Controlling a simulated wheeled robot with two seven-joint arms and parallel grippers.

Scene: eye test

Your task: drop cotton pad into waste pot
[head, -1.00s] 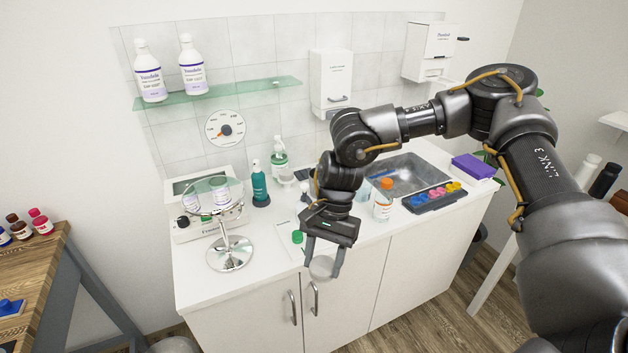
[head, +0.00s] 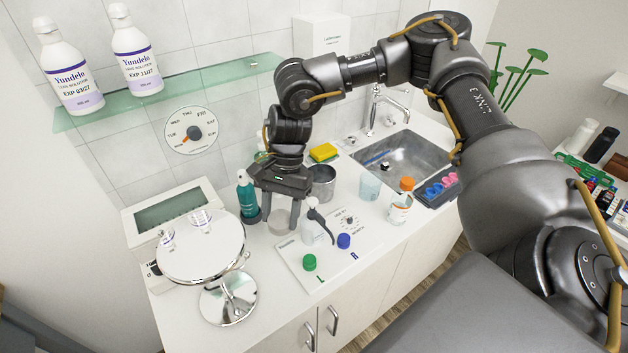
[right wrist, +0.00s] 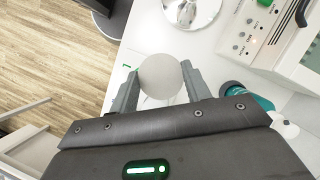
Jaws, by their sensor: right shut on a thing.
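My right gripper (head: 282,213) is shut on a round white cotton pad (head: 281,221), held over the counter. In the right wrist view, the pad (right wrist: 160,77) sits between both fingertips (right wrist: 161,70). A grey metal pot (head: 322,184), which looks like the waste pot, stands just right of and behind the gripper, partly hidden by it. The pad is outside it. My left gripper is not in view.
A teal pump bottle (head: 247,196) stands close left of the gripper. A round mirror (head: 200,248) is left; a sink (head: 400,160) is right.

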